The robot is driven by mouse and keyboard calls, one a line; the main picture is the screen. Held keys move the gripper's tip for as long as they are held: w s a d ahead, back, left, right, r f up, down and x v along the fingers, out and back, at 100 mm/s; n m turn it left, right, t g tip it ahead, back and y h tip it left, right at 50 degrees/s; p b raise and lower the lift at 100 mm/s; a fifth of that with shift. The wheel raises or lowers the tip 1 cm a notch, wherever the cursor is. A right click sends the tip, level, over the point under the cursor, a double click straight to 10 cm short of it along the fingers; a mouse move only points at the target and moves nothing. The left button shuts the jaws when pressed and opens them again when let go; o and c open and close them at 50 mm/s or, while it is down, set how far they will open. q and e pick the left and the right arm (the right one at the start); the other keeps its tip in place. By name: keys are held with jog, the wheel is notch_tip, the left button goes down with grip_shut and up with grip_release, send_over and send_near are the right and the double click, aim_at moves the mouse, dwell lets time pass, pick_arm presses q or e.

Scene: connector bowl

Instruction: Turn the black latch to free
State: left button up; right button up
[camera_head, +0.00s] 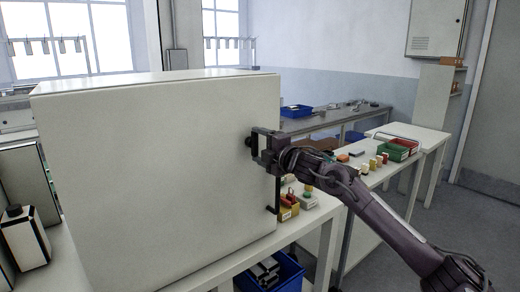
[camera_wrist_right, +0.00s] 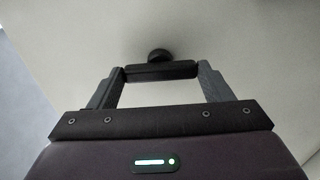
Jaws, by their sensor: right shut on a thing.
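The black latch (camera_wrist_right: 160,70) sits on the pale cabinet door; its round base (camera_wrist_right: 159,55) shows just beyond the bar in the right wrist view. My right gripper (camera_head: 262,145) is at the right edge of the cabinet's front face. Its two fingers (camera_wrist_right: 161,76) are shut on the ends of the latch bar. In the head view the gripper hides most of the latch. The cabinet door (camera_head: 160,170) looks closed. A dark vertical handle (camera_head: 277,195) shows below the gripper at the door's right edge. My left gripper is not in view.
A blue bin (camera_head: 285,275) stands under the bench at right. Small yellow and red containers (camera_head: 290,205) sit beside the cabinet. A black and white bottle-like box (camera_head: 25,235) stands at left. Benches with a blue tray (camera_head: 297,111) and a green bin (camera_head: 393,152) lie behind my right arm.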

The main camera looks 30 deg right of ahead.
dwell(0.5)
jog(key=o, duration=1)
jog(key=shift+s+f, duration=0.2)
jog(key=shift+s, duration=0.05)
jog(key=shift+s+d+r+b, duration=0.1)
jog(key=shift+s+d+b, duration=0.05)
jog(key=shift+s+b, duration=1.4)
jog(key=shift+s+d+r+b, duration=0.1)
jog(key=shift+s+b, duration=0.95)
jog(key=shift+s, duration=1)
